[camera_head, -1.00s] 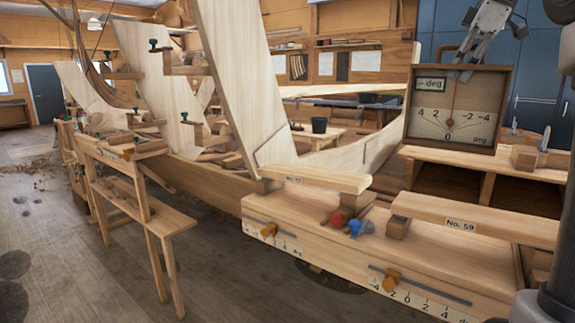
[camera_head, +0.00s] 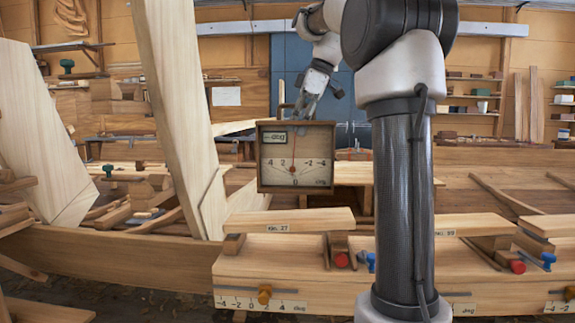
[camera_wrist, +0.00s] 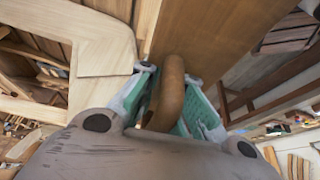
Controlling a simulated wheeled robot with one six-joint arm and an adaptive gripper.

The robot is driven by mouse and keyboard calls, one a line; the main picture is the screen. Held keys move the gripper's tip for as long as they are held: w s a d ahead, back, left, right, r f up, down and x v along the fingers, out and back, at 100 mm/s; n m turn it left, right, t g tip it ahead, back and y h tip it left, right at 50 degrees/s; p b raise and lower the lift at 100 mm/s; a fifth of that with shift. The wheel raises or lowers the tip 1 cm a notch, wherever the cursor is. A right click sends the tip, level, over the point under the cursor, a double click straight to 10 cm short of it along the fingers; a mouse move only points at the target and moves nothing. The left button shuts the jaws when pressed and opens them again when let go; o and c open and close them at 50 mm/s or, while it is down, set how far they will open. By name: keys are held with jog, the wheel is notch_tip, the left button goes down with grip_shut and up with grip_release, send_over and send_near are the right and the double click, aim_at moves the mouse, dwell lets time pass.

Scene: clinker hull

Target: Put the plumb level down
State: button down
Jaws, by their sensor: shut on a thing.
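The plumb level (camera_head: 296,185) is a square wooden box with a pale degree dial, a red needle and a small "deg" window. In the head view it hangs upright below my gripper (camera_head: 307,104), above and behind the long bench. In the wrist view my gripper (camera_wrist: 172,100) has its green-padded fingers on either side of the level's curved brown handle (camera_wrist: 172,75), shut on it. The level's wooden top (camera_wrist: 215,35) fills the upper middle of the wrist view. My arm hides part of the bench to the right of the level.
The long wooden bench (camera_head: 330,292) crosses the front, bearing a plank marked No. 27 (camera_head: 290,219), another plank (camera_head: 470,224), and red and blue knobs. Tall hull planks (camera_head: 170,90) rise at the left. Shelves (camera_head: 470,96) stand at the back right.

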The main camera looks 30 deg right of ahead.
aim_at(296, 148)
jog(key=x, duration=0.5)
jog(key=shift+s+d+f, duration=0.3)
jog(key=shift+s+f, duration=0.05)
jog(key=shift+f, duration=0.15)
